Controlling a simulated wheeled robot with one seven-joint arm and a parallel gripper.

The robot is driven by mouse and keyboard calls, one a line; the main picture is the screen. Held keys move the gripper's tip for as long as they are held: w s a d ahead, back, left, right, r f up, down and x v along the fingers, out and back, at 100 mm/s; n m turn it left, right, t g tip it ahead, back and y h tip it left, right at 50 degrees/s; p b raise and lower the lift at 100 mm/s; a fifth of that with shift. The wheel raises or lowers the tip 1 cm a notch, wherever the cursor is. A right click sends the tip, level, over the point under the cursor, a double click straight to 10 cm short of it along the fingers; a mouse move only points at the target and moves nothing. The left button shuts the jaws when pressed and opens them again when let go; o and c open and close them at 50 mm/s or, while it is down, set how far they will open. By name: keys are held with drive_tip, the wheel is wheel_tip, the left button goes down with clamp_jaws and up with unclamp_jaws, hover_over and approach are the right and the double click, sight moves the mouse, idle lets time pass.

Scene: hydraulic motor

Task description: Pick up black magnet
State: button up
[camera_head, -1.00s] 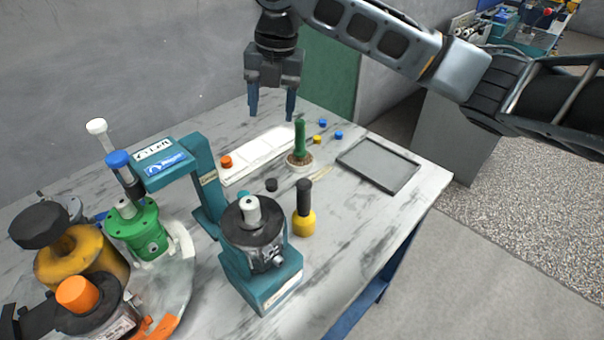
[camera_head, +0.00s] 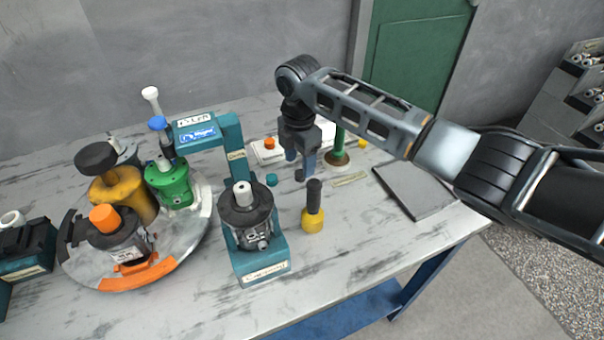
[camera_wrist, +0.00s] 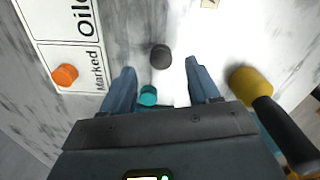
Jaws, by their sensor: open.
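The black magnet is a small dark disc (camera_wrist: 161,56) lying on the marbled table. In the wrist view it sits ahead of and between my open fingers, with nothing touching it. In the head view the magnet (camera_head: 299,175) shows just below my fingertips, partly hidden by them. My gripper (camera_head: 301,168) points down over the table, open and empty; its two blue-grey fingers also show in the wrist view (camera_wrist: 162,80). A teal magnet (camera_wrist: 148,96) lies near the left finger, and also shows in the head view (camera_head: 271,180).
A yellow-and-black tool (camera_head: 313,208) stands close right of my gripper. The teal press (camera_head: 262,262) stands in front, left. An orange magnet (camera_wrist: 65,75) lies on the labelled white board (camera_wrist: 80,40). A green post (camera_head: 340,140) is behind; a grey tray (camera_head: 415,190) lies right.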

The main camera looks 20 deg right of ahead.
sight(301, 173)
drive_tip(key=shift+d+f, duration=0.1)
drive_tip(key=shift+f, duration=1.7)
drive_tip(key=c, duration=1.1)
drive_tip(key=shift+r, duration=0.1)
